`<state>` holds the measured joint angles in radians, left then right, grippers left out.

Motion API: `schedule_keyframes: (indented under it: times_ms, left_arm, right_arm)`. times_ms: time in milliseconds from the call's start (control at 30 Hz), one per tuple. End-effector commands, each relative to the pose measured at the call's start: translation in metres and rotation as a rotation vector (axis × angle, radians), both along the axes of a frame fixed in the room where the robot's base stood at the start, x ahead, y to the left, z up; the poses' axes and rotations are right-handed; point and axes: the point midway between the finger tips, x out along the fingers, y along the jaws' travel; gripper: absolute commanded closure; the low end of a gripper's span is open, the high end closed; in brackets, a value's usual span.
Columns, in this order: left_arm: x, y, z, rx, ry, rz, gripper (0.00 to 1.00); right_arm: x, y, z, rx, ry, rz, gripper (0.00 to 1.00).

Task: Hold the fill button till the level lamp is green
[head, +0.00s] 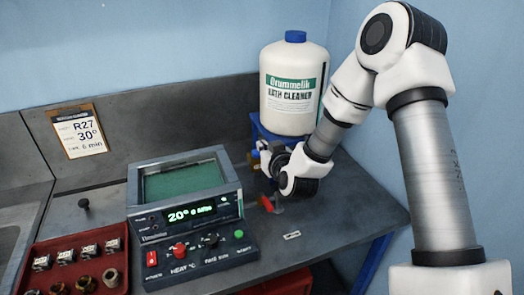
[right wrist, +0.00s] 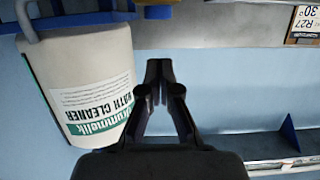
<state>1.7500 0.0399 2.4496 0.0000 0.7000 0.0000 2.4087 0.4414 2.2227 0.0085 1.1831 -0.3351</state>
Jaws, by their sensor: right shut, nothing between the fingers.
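The bath unit (head: 236,183) stands on the bench with pale green inside its open top. Its front display (head: 190,214) glows green and reads about 20°. A green round button (head: 239,234) sits at the right of its control panel. I cannot make out which control is the fill button or which lamp is the level lamp. In the head view my right wrist is beside and behind the unit's right side, and its fingers are mostly hidden. In the right wrist view my right gripper (right wrist: 158,67) is shut and empty. My left gripper is not in view.
A white cleaner bottle (head: 291,101) stands on a blue stand behind my right wrist. A red handle (head: 266,203) is right of the unit. A red tray (head: 50,250) with small parts is at the left. A clipboard card (head: 80,133) leans on the back panel.

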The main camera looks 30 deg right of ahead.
Motion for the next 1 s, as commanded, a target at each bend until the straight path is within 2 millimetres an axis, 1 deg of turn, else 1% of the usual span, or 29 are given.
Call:
schedule_keyframes:
  times_ms: [33,200,333,467,1000]
  left_arm:
    - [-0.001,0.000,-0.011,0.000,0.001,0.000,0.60]
    - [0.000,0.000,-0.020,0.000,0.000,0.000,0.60]
    - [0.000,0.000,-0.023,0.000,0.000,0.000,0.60]
    - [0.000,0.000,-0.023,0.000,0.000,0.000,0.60]
    - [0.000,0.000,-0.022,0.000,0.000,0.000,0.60]
  right_arm:
    - [-0.012,0.003,-0.002,0.004,-0.002,0.000,1.00]
    - [-0.046,0.011,0.009,0.001,-0.005,0.001,1.00]
    - [-0.061,0.014,0.014,0.001,-0.006,0.000,1.00]
    - [-0.065,0.015,0.017,-0.003,-0.007,0.000,1.00]
    - [-0.065,0.015,0.018,-0.003,-0.007,-0.001,1.00]
